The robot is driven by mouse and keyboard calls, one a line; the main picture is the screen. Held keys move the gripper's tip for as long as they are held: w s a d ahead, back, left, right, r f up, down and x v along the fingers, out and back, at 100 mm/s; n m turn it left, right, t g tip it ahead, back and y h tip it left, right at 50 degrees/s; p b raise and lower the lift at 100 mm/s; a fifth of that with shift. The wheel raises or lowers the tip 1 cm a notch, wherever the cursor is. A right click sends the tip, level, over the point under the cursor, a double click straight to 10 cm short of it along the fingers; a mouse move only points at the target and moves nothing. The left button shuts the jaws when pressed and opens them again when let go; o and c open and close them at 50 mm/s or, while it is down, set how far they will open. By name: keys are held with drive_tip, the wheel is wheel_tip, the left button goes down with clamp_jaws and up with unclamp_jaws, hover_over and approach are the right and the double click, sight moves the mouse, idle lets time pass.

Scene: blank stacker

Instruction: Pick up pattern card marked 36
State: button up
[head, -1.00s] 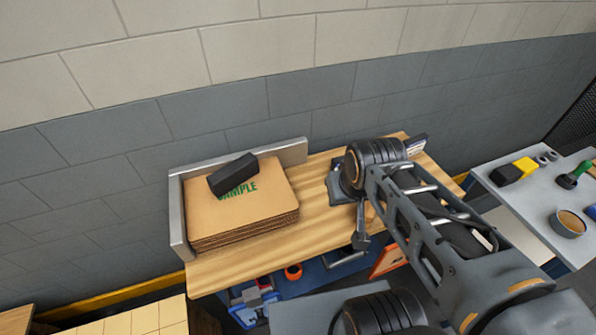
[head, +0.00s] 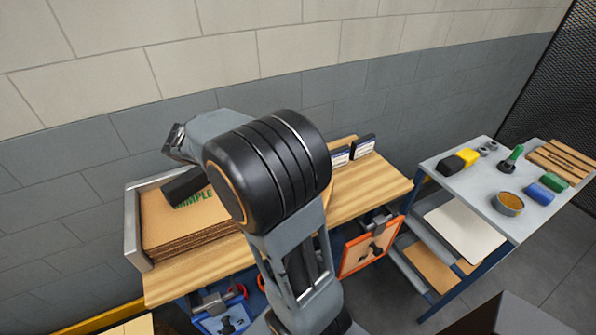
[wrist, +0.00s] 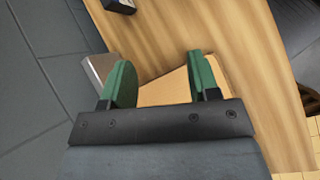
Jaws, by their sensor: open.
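No number 36 can be read in either view, so I cannot tell which thing is the card. Two small dark pieces with white labels, one on the left (head: 340,156) and one on the right (head: 363,147), stand at the back of the wooden bench (head: 375,188); their print is too small to read. My gripper (wrist: 162,75) shows in the wrist view with its two green fingers apart and nothing held. It is above the bench's left end, near the cardboard stack (head: 160,222). In the head view my arm hides the bench's middle.
A black block (head: 184,187) lies on the stack, inside a metal corner fence (head: 132,225). An orange-framed board (head: 352,262) is below the bench. A grey cart (head: 468,185) at right holds a tan bowl (head: 509,203) and several small items. The wall is close behind.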

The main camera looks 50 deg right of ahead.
drive_tip(key=w+d+f+n+g+h, duration=0.35)
drive_tip(key=w+d+n+h, duration=0.2)
drive_tip(key=d, duration=0.25)
drive_tip(key=shift+m+t+y, duration=0.25)
drive_tip(key=shift+m+y, duration=0.1)
drive_tip(key=shift+w+f+p+x, duration=0.15)
drive_tip(key=shift+p+x, duration=0.4)
drive_tip(key=shift+x, duration=2.95)
drive_tip(key=shift+w+f+p+x, duration=0.15)
drive_tip(key=shift+p+x, duration=0.4)
drive_tip(key=shift+x, duration=2.95)
drive_tip(key=shift+c, duration=0.3)
clamp_jaws()
drive_tip(key=shift+r, duration=0.1)
